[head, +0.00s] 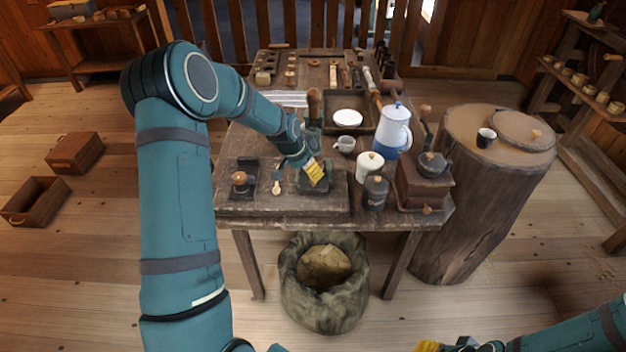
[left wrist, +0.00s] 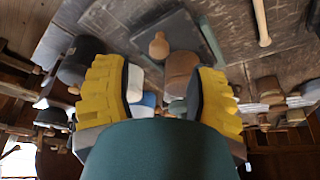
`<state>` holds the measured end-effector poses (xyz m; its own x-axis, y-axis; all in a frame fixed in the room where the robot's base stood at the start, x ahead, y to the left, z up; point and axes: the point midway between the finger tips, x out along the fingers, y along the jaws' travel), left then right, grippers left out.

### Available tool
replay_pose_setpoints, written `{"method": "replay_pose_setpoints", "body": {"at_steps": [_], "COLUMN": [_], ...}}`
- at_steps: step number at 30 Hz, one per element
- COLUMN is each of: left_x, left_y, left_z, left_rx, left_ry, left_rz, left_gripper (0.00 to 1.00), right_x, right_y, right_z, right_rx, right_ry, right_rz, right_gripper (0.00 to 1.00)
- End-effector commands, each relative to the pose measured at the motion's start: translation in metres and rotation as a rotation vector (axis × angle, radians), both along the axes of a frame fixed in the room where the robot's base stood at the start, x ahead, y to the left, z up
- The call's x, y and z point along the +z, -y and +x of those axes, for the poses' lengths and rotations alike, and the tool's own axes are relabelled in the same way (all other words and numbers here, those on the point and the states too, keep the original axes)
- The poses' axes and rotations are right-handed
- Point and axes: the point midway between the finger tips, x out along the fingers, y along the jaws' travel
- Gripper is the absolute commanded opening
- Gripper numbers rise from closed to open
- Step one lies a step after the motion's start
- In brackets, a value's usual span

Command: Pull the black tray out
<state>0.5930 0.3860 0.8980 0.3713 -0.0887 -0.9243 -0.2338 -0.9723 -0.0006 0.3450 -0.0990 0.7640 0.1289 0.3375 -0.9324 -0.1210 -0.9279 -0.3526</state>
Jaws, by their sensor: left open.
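A small flat black tray (head: 318,187) lies on the front part of the wooden table and is partly hidden by my left gripper in the head view. In the left wrist view a dark slab that looks like this tray (left wrist: 172,28) lies beyond the fingertips, with a round wooden knob (left wrist: 159,45) at its edge. My left gripper (head: 315,172), with yellow fingers, is right above the tray in the head view. In the left wrist view its fingers (left wrist: 160,82) are wide apart with nothing gripped.
A black canister (head: 375,192), a white canister (head: 369,168) and a grinder (head: 424,185) stand to the tray's right. A small wooden-handled tool (head: 276,184) and a wooden-topped black piece (head: 240,182) are to its left. A blue-and-white pot (head: 393,132) stands behind. A sack (head: 325,305) sits below.

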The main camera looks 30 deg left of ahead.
Motion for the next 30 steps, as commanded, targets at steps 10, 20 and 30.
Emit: {"method": "replay_pose_setpoints", "body": {"at_steps": [10,20,30], "left_x": [-0.047,-0.052,-0.052], "left_y": [0.005,0.005,0.005], "left_z": [0.019,0.021,0.021], "left_rx": [0.000,0.001,0.001], "left_ry": [0.000,0.001,0.001], "left_rz": [-0.001,-0.001,-0.001], "left_gripper": [0.57,0.57,0.00], "right_x": [-0.007,-0.008,-0.008], "right_y": [0.000,0.000,0.000], "right_z": [-0.001,-0.001,-0.001], "right_rx": [0.002,0.002,0.002], "right_ry": [-0.002,-0.002,-0.002], "right_rz": [0.000,0.000,0.000], "right_gripper": [0.47,0.47,0.47]}}
